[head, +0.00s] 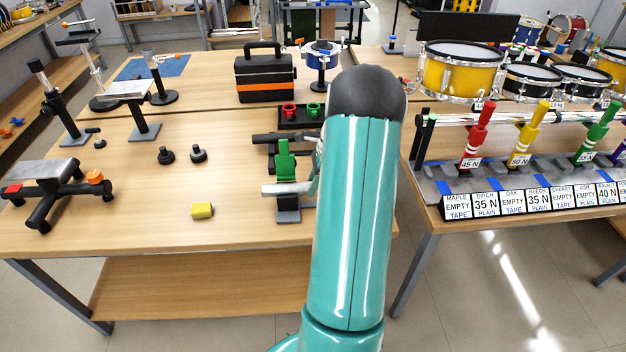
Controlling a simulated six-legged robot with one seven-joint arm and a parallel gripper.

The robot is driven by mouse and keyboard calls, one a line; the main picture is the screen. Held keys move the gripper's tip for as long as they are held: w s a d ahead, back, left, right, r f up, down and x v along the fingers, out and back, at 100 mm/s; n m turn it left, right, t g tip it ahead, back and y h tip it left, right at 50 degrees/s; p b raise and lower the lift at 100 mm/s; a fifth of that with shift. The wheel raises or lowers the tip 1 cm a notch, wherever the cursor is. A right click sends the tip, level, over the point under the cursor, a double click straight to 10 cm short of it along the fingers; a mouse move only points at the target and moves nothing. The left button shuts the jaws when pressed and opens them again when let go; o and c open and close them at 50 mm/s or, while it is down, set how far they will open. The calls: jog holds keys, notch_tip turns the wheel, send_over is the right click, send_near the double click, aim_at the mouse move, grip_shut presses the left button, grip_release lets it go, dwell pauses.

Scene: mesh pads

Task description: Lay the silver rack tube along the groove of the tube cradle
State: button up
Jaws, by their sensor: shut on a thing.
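The silver rack tube (288,188) lies level, left to right, beside my teal arm near the table's right side. My gripper (316,180) shows only as a sliver at the arm's left edge and is shut on the tube's right part; the fingertips are mostly hidden behind my arm. A green upright piece (285,160) on a dark stand with a grey base plate (288,216) is right at the tube and looks like the tube cradle. The tube passes in front of its lower part. Its groove, and whether the tube touches it, cannot be made out.
Dark bars (284,138) lie just behind the green piece. A yellow block (202,210) and black knobs (198,153) lie to the left. A black toolbox (265,75) and a tray with red and green cups (300,114) stand behind. The table's front middle is clear.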

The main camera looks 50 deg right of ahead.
jog(key=o, duration=1.3)
jog(key=shift+c, duration=0.2)
jog(key=v, duration=1.4)
